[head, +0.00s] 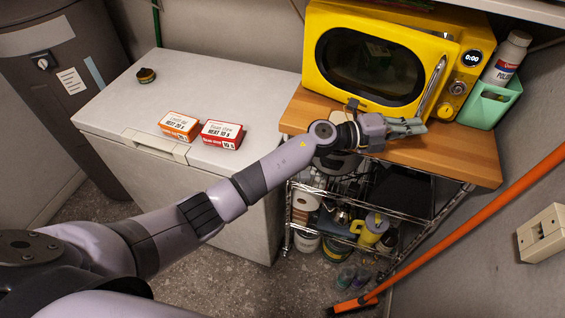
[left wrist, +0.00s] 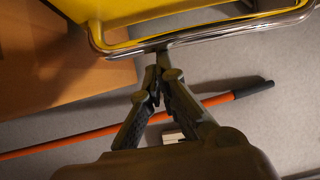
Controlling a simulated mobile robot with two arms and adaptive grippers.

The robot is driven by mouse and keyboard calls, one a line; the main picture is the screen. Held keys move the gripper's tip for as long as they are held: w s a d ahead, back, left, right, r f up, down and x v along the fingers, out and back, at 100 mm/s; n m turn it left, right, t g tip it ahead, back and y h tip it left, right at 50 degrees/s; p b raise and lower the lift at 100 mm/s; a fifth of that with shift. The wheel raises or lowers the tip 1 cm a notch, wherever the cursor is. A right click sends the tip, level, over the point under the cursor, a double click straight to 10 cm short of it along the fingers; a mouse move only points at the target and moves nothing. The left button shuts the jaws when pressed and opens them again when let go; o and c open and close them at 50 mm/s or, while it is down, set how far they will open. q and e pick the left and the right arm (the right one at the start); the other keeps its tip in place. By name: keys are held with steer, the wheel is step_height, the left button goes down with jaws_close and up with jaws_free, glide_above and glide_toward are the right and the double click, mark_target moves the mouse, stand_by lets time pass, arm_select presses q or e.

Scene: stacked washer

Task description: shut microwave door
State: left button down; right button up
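The yellow microwave (head: 400,22) stands on the wooden top of a wire rack. Its door (head: 372,66) has a dark window and a chrome handle (head: 432,88) on the right. The door's right edge seems to stand a little forward of the control panel; how wide the gap is, I cannot tell. My left gripper (head: 420,127) is in front of the door, low and near the handle's lower end. In the left wrist view, the fingertips (left wrist: 159,62) are together and empty, just below the chrome handle (left wrist: 200,36); contact is unclear. My right gripper is out of view.
The wooden top (head: 460,150) has bare room in front of the microwave. A green caddy (head: 487,104) with a white bottle (head: 507,58) is close on the right. An orange-handled broom (head: 470,228) leans at right. A white chest (head: 215,92) carries two small boxes at left.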

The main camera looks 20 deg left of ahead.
mark_target(426, 109)
arm_select(q)
steer(key=w+n+t, duration=0.1)
steer(key=w, duration=0.1)
steer(key=w+d+t+y, duration=0.1)
steer(key=w, duration=0.1)
steer(key=w+d+n+t+y, duration=0.1)
steer(key=w, duration=0.2)
steer(key=shift+d+n+b, duration=0.2)
steer(key=shift+n+b, duration=0.1)
steer(key=shift+w+d+t+y, duration=0.1)
steer(key=shift+w+t+y, duration=0.2)
steer(key=shift+w, duration=0.25)
steer(key=shift+r, duration=0.1)
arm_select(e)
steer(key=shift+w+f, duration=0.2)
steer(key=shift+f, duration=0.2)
arm_select(q)
steer(key=shift+w, duration=0.1)
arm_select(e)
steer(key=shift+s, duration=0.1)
